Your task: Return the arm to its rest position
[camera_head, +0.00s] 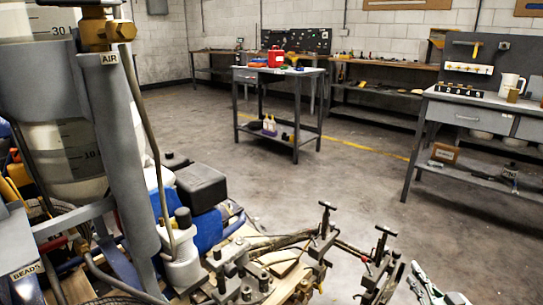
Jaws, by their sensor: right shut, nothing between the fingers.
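The line striper (125,150) fills the left side, with a grey frame post, brass fitting, pale graduated tanks and labels reading AIR and BEADS. Its black and blue engine parts (200,187) sit low behind the post. Dark clamps and T-handled rods (325,225) stand along its lower right part. My right gripper (420,278) shows at the bottom edge, right of these clamps; it is shut and empty. Only its front part is in frame and its arm is cut off. My left gripper is not in view.
A small grey table (280,72) with a red can (275,57) stands mid-floor. A workbench (480,105) with a pegboard and mug stands at right. More benches line the back wall. The concrete floor (340,180) between is clear, with a yellow line.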

